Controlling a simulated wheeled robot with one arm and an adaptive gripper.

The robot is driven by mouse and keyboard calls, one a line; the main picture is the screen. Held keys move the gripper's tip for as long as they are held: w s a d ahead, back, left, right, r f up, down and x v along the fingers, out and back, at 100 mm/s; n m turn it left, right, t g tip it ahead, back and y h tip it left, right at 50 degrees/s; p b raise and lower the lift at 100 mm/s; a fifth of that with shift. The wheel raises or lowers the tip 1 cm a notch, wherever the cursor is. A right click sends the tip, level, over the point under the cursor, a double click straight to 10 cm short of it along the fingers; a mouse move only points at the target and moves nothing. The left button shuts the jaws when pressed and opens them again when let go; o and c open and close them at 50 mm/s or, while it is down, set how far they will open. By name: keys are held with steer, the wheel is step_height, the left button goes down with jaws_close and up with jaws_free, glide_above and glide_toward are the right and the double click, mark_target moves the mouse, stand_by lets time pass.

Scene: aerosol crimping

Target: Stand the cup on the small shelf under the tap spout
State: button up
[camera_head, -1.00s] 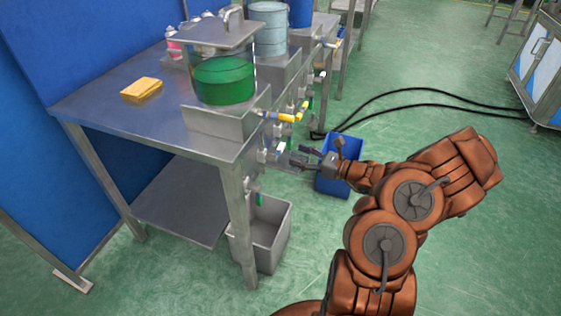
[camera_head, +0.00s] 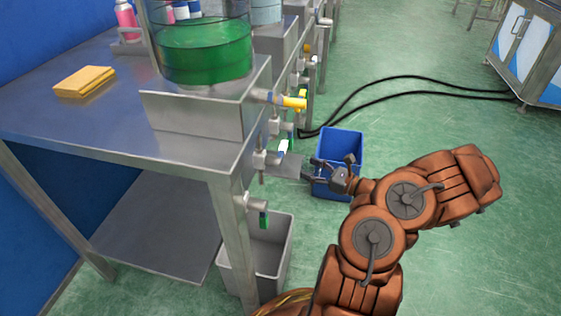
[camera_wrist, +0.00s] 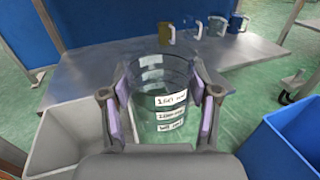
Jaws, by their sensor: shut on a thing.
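A clear cup (camera_wrist: 165,100) with white labels is between the two fingers of my gripper (camera_wrist: 162,103), which is shut on it. The cup looks upright in the wrist view. In the head view my gripper (camera_head: 328,170) is low, in front of the blue bin, and the see-through cup is hard to make out there. A small grey shelf (camera_head: 285,166) juts from the bench just left of my gripper. A gap shows between gripper and tap.
A blue bin (camera_head: 341,148) and a grey bin (camera_head: 274,262) stand on the floor. The steel bench (camera_head: 110,130) carries a green-filled tank (camera_head: 205,48) with a yellow-handled tap (camera_head: 290,101). Several handled vessels (camera_wrist: 195,27) stand on the surface ahead. Black hoses cross the floor at right.

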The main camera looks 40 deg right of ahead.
steer(key=w+b, duration=0.1)
steer(key=w, duration=0.4)
steer(key=w+f+b, duration=0.1)
steer(key=w+b, duration=0.1)
steer(key=w, duration=0.3)
steer(key=w+b, duration=0.2)
steer(key=w, duration=0.3)
steer(key=shift+d+f, duration=0.25)
step_height(320, 180, down, 4)
steer(key=b, duration=0.3)
steer(key=shift+w+r, duration=0.1)
steer(key=shift+r, duration=0.25)
steer(key=o, duration=1.2)
steer(key=shift+p+v, duration=2.4)
steer(key=shift+v, duration=3.65)
